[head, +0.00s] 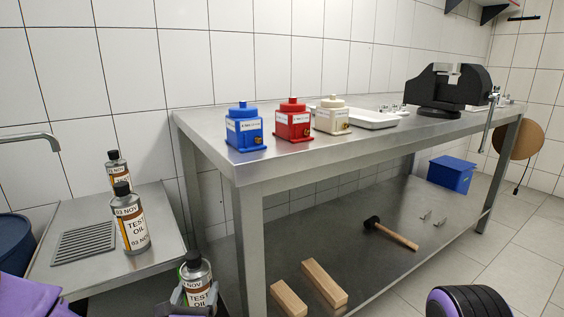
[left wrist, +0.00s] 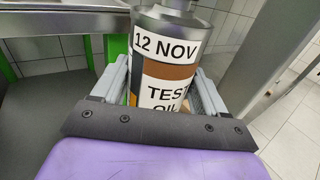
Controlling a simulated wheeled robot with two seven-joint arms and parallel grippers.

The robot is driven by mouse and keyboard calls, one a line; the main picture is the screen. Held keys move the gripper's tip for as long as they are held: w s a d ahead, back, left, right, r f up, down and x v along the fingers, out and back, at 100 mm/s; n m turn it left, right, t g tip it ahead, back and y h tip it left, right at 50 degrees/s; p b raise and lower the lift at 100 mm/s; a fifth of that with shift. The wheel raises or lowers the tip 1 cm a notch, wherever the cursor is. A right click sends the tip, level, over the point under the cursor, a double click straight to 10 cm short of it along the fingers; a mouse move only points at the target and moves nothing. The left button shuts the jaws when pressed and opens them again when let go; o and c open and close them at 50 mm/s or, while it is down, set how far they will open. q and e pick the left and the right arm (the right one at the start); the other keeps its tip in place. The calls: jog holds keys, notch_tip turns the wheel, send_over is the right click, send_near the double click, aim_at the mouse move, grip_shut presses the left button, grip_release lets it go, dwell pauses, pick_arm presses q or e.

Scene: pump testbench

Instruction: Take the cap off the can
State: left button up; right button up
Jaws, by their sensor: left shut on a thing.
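A can of test oil (head: 199,271) with a dark cap (head: 193,257) is at the bottom of the head view, left of the bench leg. My left gripper (head: 196,298) is shut on its body, and the can looks roughly upright. In the left wrist view the can (left wrist: 166,72) sits between the two fingers, its label reading "12 NOV" and "TEST OIL". Its top is cut off there. My right gripper is not in view.
Two more capped oil cans, a nearer one (head: 132,222) and a farther one (head: 117,172), stand by the sink drainboard (head: 160,245). The steel bench (head: 290,165) carries a blue, a red and a beige pump. Wood blocks and a mallet (head: 392,234) lie on its lower shelf.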

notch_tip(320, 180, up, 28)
jog(key=p, duration=2.6)
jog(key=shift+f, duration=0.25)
